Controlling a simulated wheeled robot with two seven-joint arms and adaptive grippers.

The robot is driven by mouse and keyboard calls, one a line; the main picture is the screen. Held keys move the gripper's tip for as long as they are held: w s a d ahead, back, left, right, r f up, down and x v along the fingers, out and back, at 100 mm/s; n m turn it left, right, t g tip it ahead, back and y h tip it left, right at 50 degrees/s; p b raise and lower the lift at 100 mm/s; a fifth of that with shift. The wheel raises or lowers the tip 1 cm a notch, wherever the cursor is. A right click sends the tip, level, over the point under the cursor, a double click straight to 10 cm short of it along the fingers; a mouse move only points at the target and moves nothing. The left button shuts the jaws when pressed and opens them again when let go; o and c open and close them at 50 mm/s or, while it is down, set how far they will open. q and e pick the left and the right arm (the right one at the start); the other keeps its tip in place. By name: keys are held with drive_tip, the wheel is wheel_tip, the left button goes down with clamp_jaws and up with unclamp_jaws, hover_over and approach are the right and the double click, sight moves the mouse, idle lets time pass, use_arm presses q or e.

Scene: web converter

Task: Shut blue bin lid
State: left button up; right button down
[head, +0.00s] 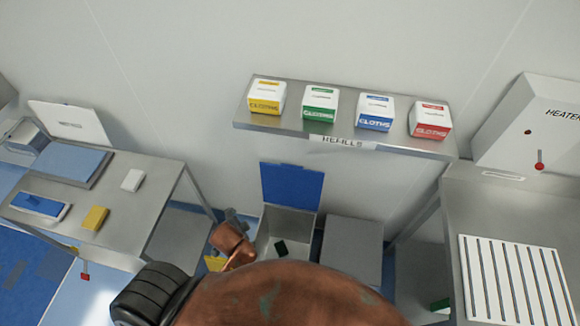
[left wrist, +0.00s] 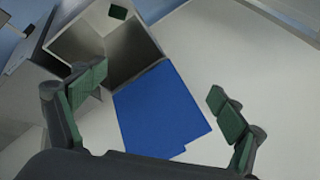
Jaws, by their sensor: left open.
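The blue lid (head: 292,184) stands open and raised at the back of a grey bin (head: 266,240) on the floor under the shelf. In the left wrist view the lid (left wrist: 160,112) lies between and beyond my left gripper's (left wrist: 157,84) two green-padded fingers. These are spread wide and hold nothing; I cannot tell whether they touch the lid. The open bin (left wrist: 130,50) shows above the lid there. A small dark green object (head: 281,247) lies inside the bin. My copper-coloured body hides the bin's lower front in the head view. My right gripper is not in view.
A wall shelf (head: 340,143) with several cloth boxes hangs above the bin. A closed grey box (head: 352,250) stands right of it. A table (head: 135,208) stands at left, and a bench with a slatted white panel (head: 515,280) at right.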

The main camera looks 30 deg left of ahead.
use_arm(q)
drive_tip(key=w+m+t+y, duration=0.1)
drive_tip(key=w+m+t, duration=0.1)
drive_tip(key=w+m, duration=0.45)
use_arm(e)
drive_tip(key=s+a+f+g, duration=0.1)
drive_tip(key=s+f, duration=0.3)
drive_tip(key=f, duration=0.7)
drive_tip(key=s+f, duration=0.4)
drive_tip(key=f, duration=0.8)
use_arm(q)
drive_tip(key=m+t, duration=0.6)
drive_tip(key=m, duration=1.4)
approach(292, 167)
drive_tip(key=b+x, duration=0.1)
drive_tip(key=x, duration=0.7)
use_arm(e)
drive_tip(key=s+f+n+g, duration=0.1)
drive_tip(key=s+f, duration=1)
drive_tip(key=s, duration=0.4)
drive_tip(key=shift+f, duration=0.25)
use_arm(q)
drive_tip(key=shift+s, duration=0.1)
drive_tip(key=shift+c, duration=0.7)
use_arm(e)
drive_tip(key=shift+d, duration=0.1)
